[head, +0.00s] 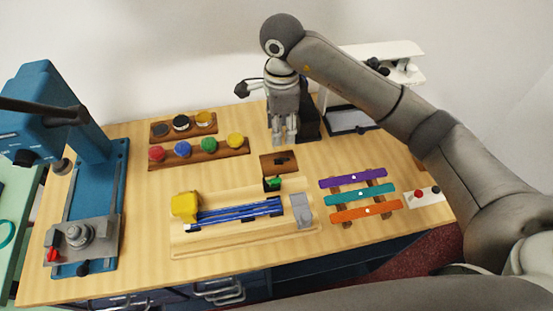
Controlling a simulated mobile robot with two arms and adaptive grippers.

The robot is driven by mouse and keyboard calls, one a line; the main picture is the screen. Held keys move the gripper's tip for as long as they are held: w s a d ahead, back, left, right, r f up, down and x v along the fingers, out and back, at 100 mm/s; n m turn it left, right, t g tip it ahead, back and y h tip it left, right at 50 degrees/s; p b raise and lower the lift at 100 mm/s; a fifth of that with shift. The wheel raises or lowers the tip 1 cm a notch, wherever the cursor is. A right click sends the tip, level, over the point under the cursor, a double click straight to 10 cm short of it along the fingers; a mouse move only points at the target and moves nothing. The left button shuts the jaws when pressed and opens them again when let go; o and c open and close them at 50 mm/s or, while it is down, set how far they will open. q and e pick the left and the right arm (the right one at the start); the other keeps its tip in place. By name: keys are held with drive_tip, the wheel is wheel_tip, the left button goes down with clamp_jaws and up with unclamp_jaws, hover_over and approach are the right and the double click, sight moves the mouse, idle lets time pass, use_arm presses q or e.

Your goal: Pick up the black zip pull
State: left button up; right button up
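A small black piece (282,161), which looks like the black zip pull, lies on a small brown block (266,168) near the middle of the counter. It is too small to make out its shape. My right gripper (285,138) points down, above and behind the brown block in the head view. Its two fingertips look slightly apart, with nothing seen between them. It appears clear of the black piece. My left gripper is not in view.
A wooden tray (240,246) with blue rods, a yellow block (185,206) and a grey block lies in front. Racks of coloured knobs (200,153) stand left. Purple, teal and orange strips (352,179) lie right. A blue press (95,150) stands far left.

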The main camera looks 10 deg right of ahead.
drive_tip(key=p, duration=0.1)
hover_over(280, 162)
wheel_tip(280, 162, down, 4)
drive_tip(key=shift+f, duration=0.2)
drive_tip(key=shift+f+p, duration=0.3)
drive_tip(key=shift+f, duration=0.35)
wheel_tip(280, 162, down, 4)
drive_tip(key=shift+s+r+p, duration=0.1)
drive_tip(key=shift+s+p, duration=0.05)
drive_tip(key=shift+p, duration=0.9)
drive_tip(key=shift+f, duration=0.7)
drive_tip(key=c, duration=0.7)
